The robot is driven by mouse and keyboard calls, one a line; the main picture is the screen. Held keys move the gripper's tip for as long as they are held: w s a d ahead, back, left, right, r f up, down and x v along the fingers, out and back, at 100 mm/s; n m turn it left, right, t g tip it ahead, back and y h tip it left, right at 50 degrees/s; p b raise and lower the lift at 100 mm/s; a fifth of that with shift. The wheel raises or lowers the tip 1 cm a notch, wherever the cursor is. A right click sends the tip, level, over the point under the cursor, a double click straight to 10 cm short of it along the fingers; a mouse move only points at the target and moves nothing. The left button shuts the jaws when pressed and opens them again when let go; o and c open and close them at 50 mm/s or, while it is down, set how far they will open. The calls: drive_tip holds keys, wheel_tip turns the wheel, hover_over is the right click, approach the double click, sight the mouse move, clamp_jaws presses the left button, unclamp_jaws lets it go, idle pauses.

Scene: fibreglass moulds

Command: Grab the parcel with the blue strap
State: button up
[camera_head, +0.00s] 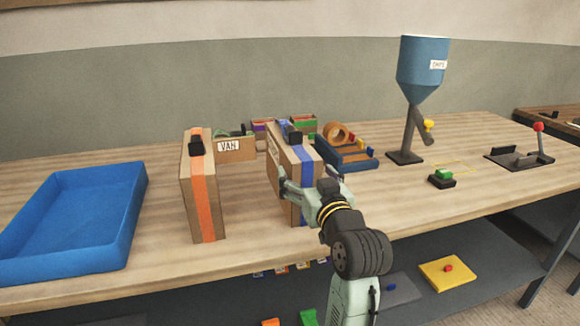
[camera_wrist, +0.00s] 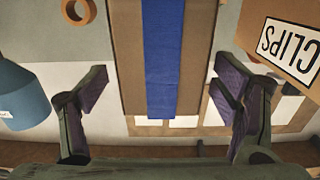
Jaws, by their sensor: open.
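The parcel with the blue strap (camera_head: 304,170) stands upright on the workbench, a tan box with a black handle on top and a blue band down its front. My gripper (camera_head: 308,182) is open in front of it and hides part of its lower front. In the wrist view, the blue strap (camera_wrist: 163,60) is centred between the two spread fingers of my gripper (camera_wrist: 158,92), with a gap on each side. I cannot tell how far the fingertips reach past the parcel's front face.
A similar parcel with an orange strap (camera_head: 203,190) stands to the left, beside a blue tray (camera_head: 130,225). A blue hopper (camera_head: 422,70) stands to the right. The bench front is clear.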

drive_tip(key=p+x, duration=0.2)
drive_tip(key=x, duration=0.3)
drive_tip(key=shift+w+a+r, duration=0.1)
drive_tip(key=shift+w+a, duration=0.1)
drive_tip(key=shift+c, duration=0.4)
drive_tip(key=c, duration=1.8)
